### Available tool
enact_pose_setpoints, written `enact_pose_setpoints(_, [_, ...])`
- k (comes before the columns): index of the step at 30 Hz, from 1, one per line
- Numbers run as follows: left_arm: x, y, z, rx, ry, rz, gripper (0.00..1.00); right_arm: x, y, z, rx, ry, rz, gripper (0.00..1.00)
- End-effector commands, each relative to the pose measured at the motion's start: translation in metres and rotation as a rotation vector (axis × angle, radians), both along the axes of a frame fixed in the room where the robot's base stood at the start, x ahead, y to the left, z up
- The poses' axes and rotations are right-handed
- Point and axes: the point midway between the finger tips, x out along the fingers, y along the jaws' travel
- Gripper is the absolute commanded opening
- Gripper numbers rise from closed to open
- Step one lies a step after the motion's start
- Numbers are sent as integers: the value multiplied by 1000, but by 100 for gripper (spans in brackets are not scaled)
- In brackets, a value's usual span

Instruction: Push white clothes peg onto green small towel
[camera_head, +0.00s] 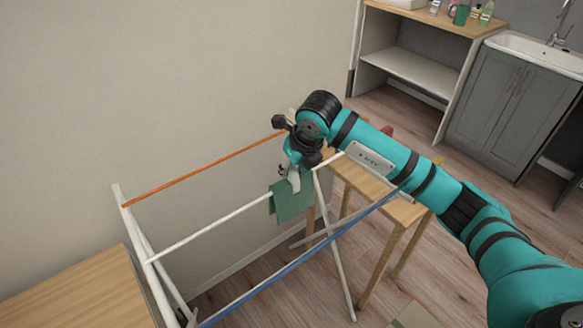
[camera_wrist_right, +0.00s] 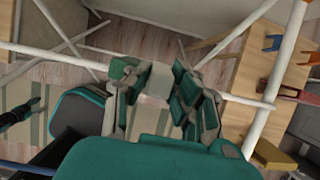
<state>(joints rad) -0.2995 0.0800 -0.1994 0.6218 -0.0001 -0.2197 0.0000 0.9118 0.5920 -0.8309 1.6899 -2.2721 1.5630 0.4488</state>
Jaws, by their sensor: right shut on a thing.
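The green small towel (camera_head: 291,201) hangs over the white middle rail of a drying rack in the head view. My right gripper (camera_head: 291,174) is directly above the towel at that rail, fingers pointing down. It is shut on the white clothes peg (camera_head: 295,184), of which a pale part shows at the fingertips against the towel's top. In the wrist view the gripper's two fingers (camera_wrist_right: 160,88) stand either side of a pale area at the white rail. The fingers hide much of the peg, so I cannot tell how far it sits over the towel.
The rack has an orange rail (camera_head: 205,173) at the wall and a blue rail (camera_head: 300,257) in front. A wooden stool (camera_head: 385,196) beside it bears a blue peg (camera_wrist_right: 272,42), a red peg (camera_wrist_right: 291,92) and a yellow peg (camera_wrist_right: 271,155). A wooden surface (camera_head: 80,298) stands left.

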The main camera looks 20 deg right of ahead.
Motion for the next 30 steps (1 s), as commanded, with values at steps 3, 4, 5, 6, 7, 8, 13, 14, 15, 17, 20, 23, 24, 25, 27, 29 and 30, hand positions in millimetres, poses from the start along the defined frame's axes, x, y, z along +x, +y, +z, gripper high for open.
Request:
enact_pose_setpoints(3, [0,0,0,0,0,0,40,0,0,-1,0,1,0,30])
enact_pose_setpoints(4, [0,0,0,0,0,0,40,0,0,-1,0,1,0,34])
enact_pose_setpoints(5, [0,0,0,0,0,-1,40,0,0,-1,0,1,0,38])
enact_pose_setpoints(6, [0,0,0,0,0,-1,40,0,0,-1,0,1,0,43])
enact_pose_setpoints(7, [0,0,0,0,1,-1,40,0,0,-1,0,1,0,47])
enact_pose_setpoints(8, [0,0,0,0,1,-1,40,0,0,-1,0,1,0,48])
enact_pose_setpoints(13, [0,0,0,0,1,-1,40,0,0,-1,0,1,0,48])
enact_pose_setpoints(14, [-1,1,-1,2,3,-1,40,0,0,-1,0,1,0,48])
enact_pose_setpoints(15, [-3,3,-1,3,4,-2,40,0,0,0,0,1,0,48])
enact_pose_setpoints(17, [-3,3,-1,4,4,-2,40,-1,0,2,0,0,0,48])
enact_pose_setpoints(20, [-2,2,-1,3,3,-1,40,-4,-2,12,-1,-2,1,48])
enact_pose_setpoints(23, [-2,1,0,2,4,-1,40,-11,-4,29,-1,-4,0,48])
enact_pose_setpoints(24, [-2,1,0,2,4,-1,40,-13,-5,38,0,-4,1,48])
enact_pose_setpoints(25, [-2,1,0,2,3,-1,40,-16,-6,44,-1,-4,0,48])
enact_pose_setpoints(27, [-2,1,-1,1,3,-1,40,-22,-8,58,-1,-5,1,48])
enact_pose_setpoints(29, [-2,1,-1,1,3,-1,40,-26,-10,70,0,-4,1,48])
enact_pose_setpoints(30, [-1,0,-1,1,3,-1,40,-29,-11,77,0,-4,1,48])
